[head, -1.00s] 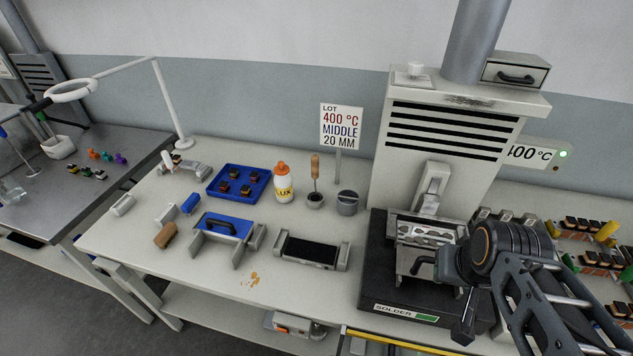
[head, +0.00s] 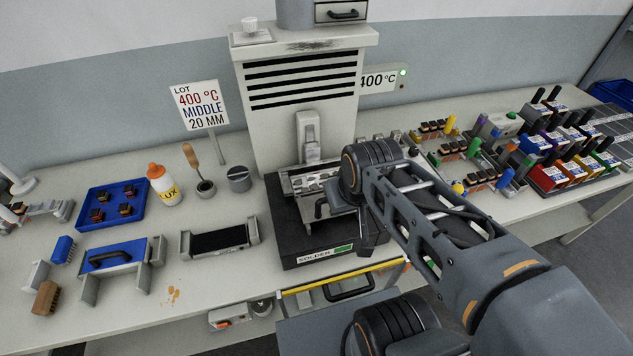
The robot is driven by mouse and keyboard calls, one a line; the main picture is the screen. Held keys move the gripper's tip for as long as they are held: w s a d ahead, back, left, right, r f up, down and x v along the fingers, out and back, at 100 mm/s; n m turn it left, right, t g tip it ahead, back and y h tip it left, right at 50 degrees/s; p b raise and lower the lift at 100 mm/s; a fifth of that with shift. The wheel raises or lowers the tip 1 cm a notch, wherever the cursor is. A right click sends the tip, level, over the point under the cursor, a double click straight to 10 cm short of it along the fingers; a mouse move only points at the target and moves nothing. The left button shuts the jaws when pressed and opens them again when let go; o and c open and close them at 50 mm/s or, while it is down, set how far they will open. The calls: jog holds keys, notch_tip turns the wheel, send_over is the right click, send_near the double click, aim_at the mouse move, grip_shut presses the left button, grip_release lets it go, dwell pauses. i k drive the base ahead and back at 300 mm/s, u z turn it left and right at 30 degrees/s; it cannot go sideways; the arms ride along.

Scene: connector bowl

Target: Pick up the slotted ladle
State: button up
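No slotted ladle can be made out with certainty. A wooden-handled tool (head: 191,155) leans upright in a small dark cup (head: 206,189) on the bench, left of the solder machine; its lower end is hidden, so I cannot tell what it is. My gripper (head: 371,238) shows only in part below the arm's dark wrist, in front of the right side of the solder machine (head: 297,108). Its fingertips are not clear, and I cannot tell whether it is open or shut. Nothing is seen in it.
A grey lidded pot (head: 238,181), a flux bottle (head: 164,188) and a blue tray (head: 82,212) stand left of the machine. A lot sign (head: 199,106) rises behind. Several coloured bins (head: 549,178) fill the right.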

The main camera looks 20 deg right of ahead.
aim_at(204, 187)
jog(key=k, duration=1)
jog(key=u, duration=2.2)
jog(key=i, duration=1.3)
jog(key=z, duration=1.85)
